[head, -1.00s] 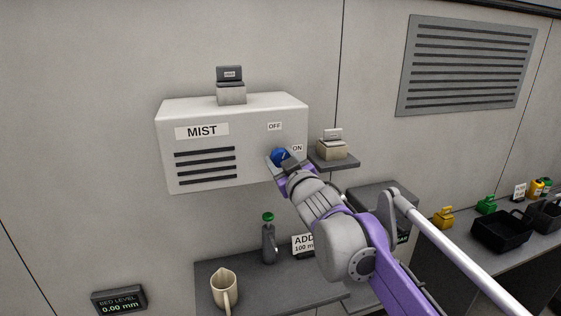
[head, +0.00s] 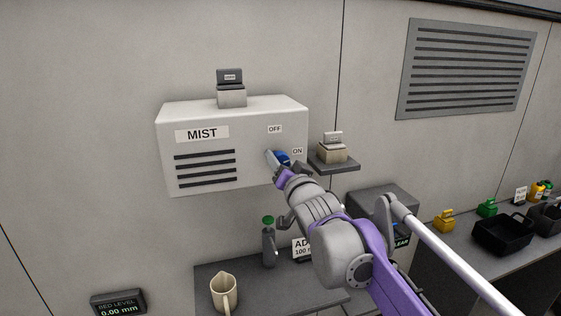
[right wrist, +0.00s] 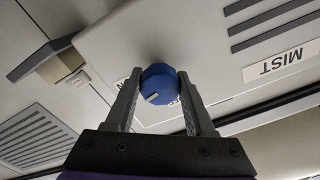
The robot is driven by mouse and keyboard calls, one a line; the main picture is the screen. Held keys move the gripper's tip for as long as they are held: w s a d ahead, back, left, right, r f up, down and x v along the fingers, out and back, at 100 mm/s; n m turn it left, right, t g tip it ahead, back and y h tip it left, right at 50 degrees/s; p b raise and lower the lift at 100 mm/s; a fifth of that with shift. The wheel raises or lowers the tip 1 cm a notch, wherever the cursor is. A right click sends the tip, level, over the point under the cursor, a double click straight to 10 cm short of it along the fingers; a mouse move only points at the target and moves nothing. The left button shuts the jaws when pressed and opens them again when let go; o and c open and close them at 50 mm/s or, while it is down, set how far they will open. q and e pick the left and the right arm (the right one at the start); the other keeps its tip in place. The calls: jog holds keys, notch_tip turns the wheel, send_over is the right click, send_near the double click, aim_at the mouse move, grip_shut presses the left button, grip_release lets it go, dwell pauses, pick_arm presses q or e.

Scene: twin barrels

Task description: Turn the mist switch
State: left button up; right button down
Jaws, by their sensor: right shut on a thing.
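The mist switch is a blue knob (head: 283,156) on the front of the white MIST box (head: 205,182), at its right side near the OFF and ON labels. My right gripper (head: 279,162) is at the knob, with one finger on each side of it, shut on it. In the right wrist view the blue knob (right wrist: 159,84) sits between the two fingers (right wrist: 160,97), and a white mark shows on its face. The labels there are partly hidden by the fingers and knob. My left gripper is not in view.
A small shelf (head: 340,166) with a beige block is just right of the box. A grey block (head: 231,96) stands on top of it. Below, a table (head: 260,290) holds a beige jug (head: 224,292) and a green-capped bottle (head: 268,245). Black bins (head: 503,236) stand at right.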

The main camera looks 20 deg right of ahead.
jog(key=shift+m, duration=1.3)
jog(key=shift+c, duration=1.3)
grip_release()
jog(key=s, duration=1)
jog(key=shift+s+d+f+b, duration=0.15)
jog(key=shift+s+f+b, duration=0.05)
jog(key=shift+s+b, duration=0.2)
